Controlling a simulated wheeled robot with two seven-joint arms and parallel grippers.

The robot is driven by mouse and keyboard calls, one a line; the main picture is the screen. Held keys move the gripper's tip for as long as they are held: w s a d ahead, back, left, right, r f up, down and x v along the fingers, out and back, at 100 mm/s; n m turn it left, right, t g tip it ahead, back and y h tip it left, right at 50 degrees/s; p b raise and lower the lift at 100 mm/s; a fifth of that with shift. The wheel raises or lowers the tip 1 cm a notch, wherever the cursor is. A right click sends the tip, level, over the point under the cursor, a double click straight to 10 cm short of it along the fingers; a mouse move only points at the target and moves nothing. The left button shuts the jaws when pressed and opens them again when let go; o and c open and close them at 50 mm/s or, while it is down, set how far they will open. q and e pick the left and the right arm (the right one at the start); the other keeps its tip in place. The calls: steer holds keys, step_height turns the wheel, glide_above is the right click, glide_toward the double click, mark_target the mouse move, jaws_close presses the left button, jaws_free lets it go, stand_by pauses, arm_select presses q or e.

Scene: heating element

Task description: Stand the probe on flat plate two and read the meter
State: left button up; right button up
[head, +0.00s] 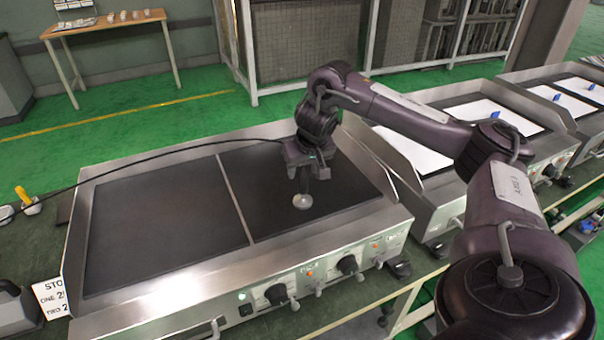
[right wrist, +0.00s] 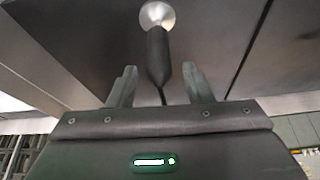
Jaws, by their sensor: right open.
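The probe shows in the right wrist view as a dark handle (right wrist: 158,58) with a pale round foot. In the head view its round foot (head: 303,202) rests on the right-hand dark flat plate (head: 335,200) of the griddle. The probe looks about upright. My right gripper (head: 304,172) is above that plate, with the handle between its fingers. In the right wrist view its fingers (right wrist: 160,85) are apart, with gaps beside the handle. The left-hand plate (head: 150,225) is bare. No meter reading can be read. My left gripper is not in view.
A thin black cable (head: 130,171) runs left across the griddle. Knobs (head: 276,294) line the griddle's front. A partly cut-off sign (head: 52,298) stands at lower left. A small yellow-topped item (head: 24,196) lies left. More griddles with white sheets (head: 493,115) stand right.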

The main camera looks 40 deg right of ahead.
steer(key=p+v, duration=0.5)
steer(key=v, duration=0.3)
steer(key=shift+p, duration=0.3)
steer(key=shift+s, duration=0.1)
